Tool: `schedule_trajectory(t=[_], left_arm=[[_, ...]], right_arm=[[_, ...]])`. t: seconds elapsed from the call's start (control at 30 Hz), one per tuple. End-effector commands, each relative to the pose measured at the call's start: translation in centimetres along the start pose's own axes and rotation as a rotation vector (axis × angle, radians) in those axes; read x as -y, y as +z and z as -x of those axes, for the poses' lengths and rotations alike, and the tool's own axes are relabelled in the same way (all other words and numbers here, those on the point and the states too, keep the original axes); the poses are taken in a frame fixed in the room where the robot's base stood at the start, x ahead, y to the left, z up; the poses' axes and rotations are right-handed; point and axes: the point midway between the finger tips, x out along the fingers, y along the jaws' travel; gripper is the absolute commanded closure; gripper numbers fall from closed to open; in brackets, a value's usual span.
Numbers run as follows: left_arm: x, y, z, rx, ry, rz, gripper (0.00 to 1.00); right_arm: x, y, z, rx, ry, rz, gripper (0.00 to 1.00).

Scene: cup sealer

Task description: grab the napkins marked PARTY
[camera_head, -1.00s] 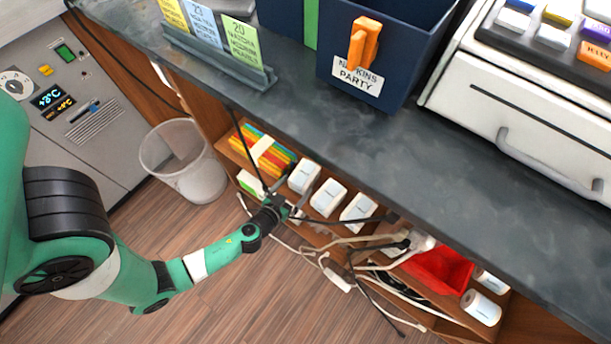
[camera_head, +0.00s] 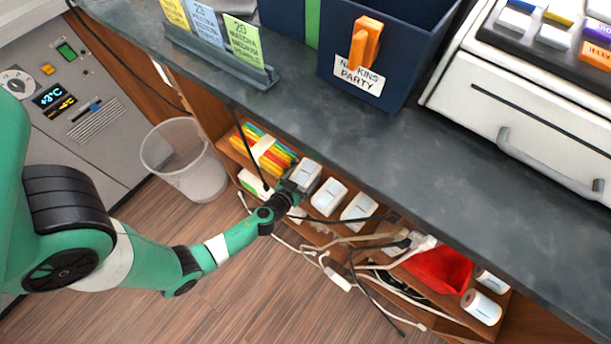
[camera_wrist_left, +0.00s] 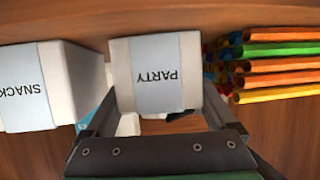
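The napkin pack marked PARTY (camera_wrist_left: 157,75) is a white block with a pale blue band, its label upside down in the left wrist view. In the head view it is the leftmost white pack (camera_head: 306,173) on the low shelf. My left gripper (camera_head: 286,188) is at its near side, covering part of it. In the left wrist view the two fingers of my left gripper (camera_wrist_left: 165,115) are spread, one toward each side of the pack's near end. I cannot tell whether they touch it. My right gripper is not in view.
A pack marked SNACK (camera_wrist_left: 38,88) stands close beside the PARTY pack; colourful straws (camera_wrist_left: 275,65) lie on its other side. Loose cables (camera_head: 345,240) hang by the shelf. The counter (camera_head: 300,120) overhangs it. A bin (camera_head: 185,165) stands left on open floor.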

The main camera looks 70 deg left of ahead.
Motion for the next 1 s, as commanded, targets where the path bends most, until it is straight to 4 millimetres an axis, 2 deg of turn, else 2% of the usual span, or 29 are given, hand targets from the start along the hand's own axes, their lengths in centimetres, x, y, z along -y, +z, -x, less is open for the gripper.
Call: schedule_trajectory(t=[0.03,0.17,0.43,0.57,0.8,1.0], left_arm=[[0.0,0.0,0.0,-0.001,0.0,0.0,0.5],[0.0,0.0,0.0,-0.001,0.0,0.0,0.72],[0.0,-0.7,0.2,-0.002,0.0,0.0,0.72],[0.0,-2.9,1.2,-0.003,0.0,0.001,0.72],[0.0,-8.0,3.3,-0.003,0.0,0.001,0.72],[0.0,-9.4,3.9,-0.002,-0.001,0.001,0.72]], right_arm=[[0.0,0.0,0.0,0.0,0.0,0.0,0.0],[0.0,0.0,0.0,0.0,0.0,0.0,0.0],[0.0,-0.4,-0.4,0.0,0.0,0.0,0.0],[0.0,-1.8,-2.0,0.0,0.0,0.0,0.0],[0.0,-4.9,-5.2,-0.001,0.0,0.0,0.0],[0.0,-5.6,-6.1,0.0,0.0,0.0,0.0]])
